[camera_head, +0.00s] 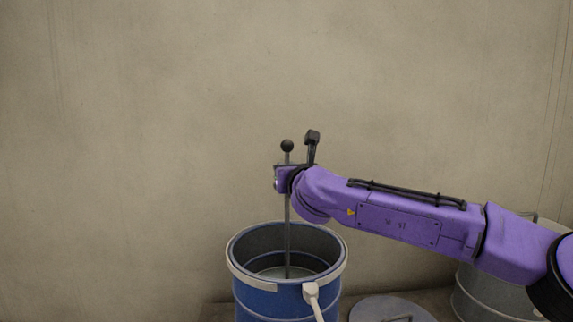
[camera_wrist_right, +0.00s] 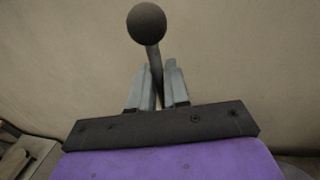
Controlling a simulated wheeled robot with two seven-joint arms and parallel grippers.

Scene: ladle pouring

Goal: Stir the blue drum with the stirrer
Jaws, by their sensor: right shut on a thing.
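The blue drum (camera_head: 262,303) stands open at the bottom middle of the head view. The stirrer (camera_head: 287,235) is a thin grey rod with a black ball on top. It stands nearly upright, and its lower end is inside the drum, at or in the pale contents (camera_head: 283,272). My right gripper (camera_head: 284,178) is above the drum's rim, shut on the rod below the ball. The right wrist view shows the two grey fingers (camera_wrist_right: 159,88) around the rod, with the ball (camera_wrist_right: 146,22) above them. My left gripper is not in view.
A pale-handled thing (camera_head: 311,292) rests against the drum's front right rim. A round grey lid (camera_head: 390,309) lies right of the drum. A grey metal drum (camera_head: 480,297) stands farther right, partly behind my right arm. A plain wall is behind.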

